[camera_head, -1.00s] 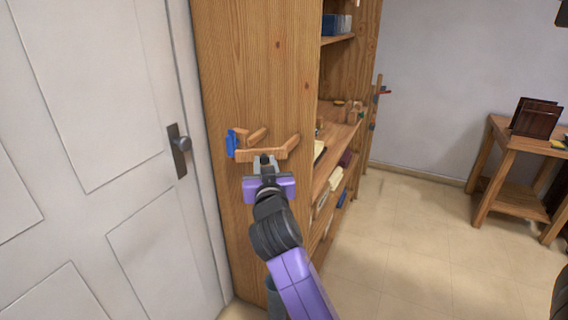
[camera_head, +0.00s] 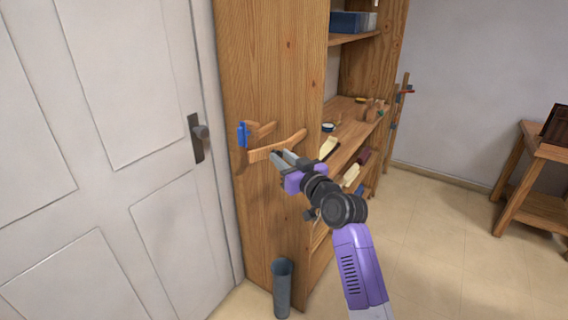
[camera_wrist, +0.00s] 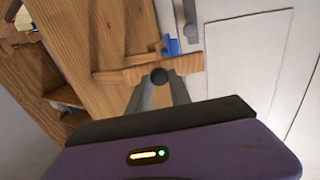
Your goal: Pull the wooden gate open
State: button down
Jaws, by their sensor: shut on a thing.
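A tall wooden panel (camera_head: 265,70) stands beside the white door, at the end of the shelves. A short, slightly curved wooden bar (camera_head: 295,139) sticks out on its face, with a smaller wooden piece (camera_head: 264,130) and a blue part (camera_head: 243,134) at its left. I cannot tell which of these is the gate. My gripper (camera_head: 280,155) comes from the lower right and meets the bar. The fingertips are partly hidden.
The white door (camera_head: 110,130) with a dark handle (camera_head: 199,138) is close on the left. Open shelves (camera_head: 350,112) with small items stand right of the panel. A grey cylinder (camera_head: 283,290) stands on the floor below. Clear floor (camera_head: 440,230) lies right, before a wooden table (camera_head: 535,190).

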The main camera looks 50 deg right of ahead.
jog(key=n+y+b, duration=0.1)
jog(key=b, duration=0.1)
jog(key=s+d+n+y+b, duration=0.1)
jog(key=y+b, duration=0.1)
jog(key=b, duration=0.1)
jog(key=s+n+t+y+b, duration=0.1)
jog(key=y+b, duration=0.1)
jog(key=shift+d+f+n, duration=0.1)
jog(key=shift+d+n, duration=0.15)
jog(key=shift+n, duration=0.05)
jog(key=shift+y, duration=0.4)
jog(key=c, duration=1.2)
grip_release()
jog(key=s+b, duration=0.1)
jog(key=s, duration=0.7)
jog(key=shift+a, duration=0.15)
